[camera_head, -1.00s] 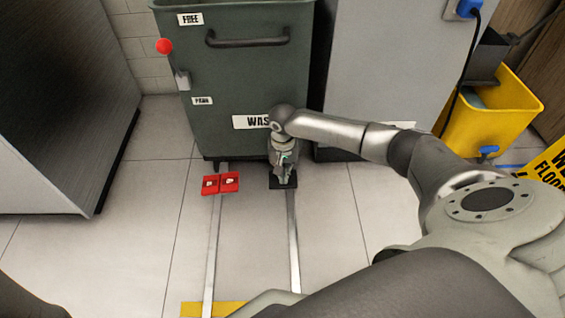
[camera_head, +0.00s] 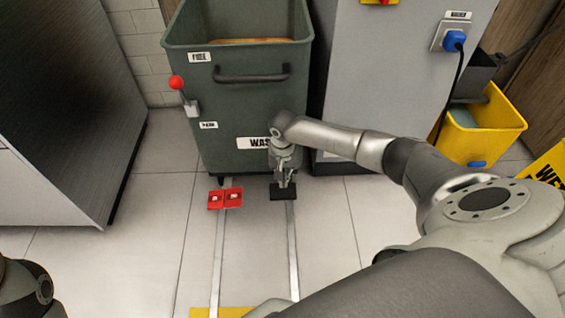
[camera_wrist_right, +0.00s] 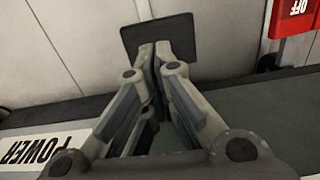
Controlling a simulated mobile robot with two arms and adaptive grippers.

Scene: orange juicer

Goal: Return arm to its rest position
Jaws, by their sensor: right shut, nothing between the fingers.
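My right gripper (camera_head: 284,185) points down in front of the green waste bin, over a black plate (camera_head: 283,194) at floor level. In the right wrist view its fingers (camera_wrist_right: 154,50) are together and empty, with the tips over the near edge of the black plate (camera_wrist_right: 160,28). I cannot tell whether they touch it. My right arm reaches in from the lower right. A bit of my left arm shows at the lower left of the head view; its gripper is out of the picture.
The waste bin (camera_head: 230,110) stands close behind the gripper. A grey cabinet (camera_head: 385,70) and yellow bucket (camera_head: 480,130) stand right. Floor in front is mostly clear.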

